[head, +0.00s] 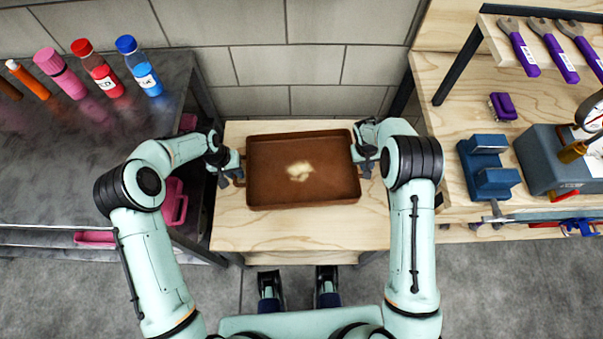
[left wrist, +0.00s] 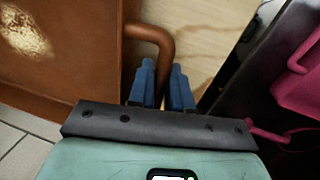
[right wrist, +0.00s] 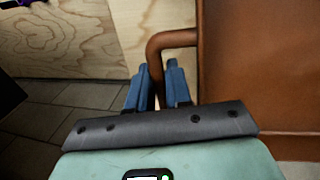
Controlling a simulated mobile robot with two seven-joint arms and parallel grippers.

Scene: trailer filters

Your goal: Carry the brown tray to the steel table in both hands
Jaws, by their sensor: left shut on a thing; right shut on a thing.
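The brown tray (head: 272,190) is over the light wooden table (head: 300,232) in the head view, with a pale patch on its floor. It looks level; I cannot tell whether it touches the wood. My left gripper (head: 232,172) is at the tray's left handle, and in the left wrist view its blue fingers (left wrist: 163,85) are shut around that handle (left wrist: 150,32). My right gripper (head: 362,160) is at the right side, and in the right wrist view its blue fingers (right wrist: 158,88) are shut around the other handle (right wrist: 172,40). The dark steel table (head: 60,160) stands on the left.
On the steel table's back part stand red (head: 100,72) and blue (head: 140,68) bottles and pink and orange markers. Its front is clear. Pink items (head: 173,203) are on a shelf under it. A workbench at right holds a blue vise (head: 486,170) and purple-handled tools (head: 520,48).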

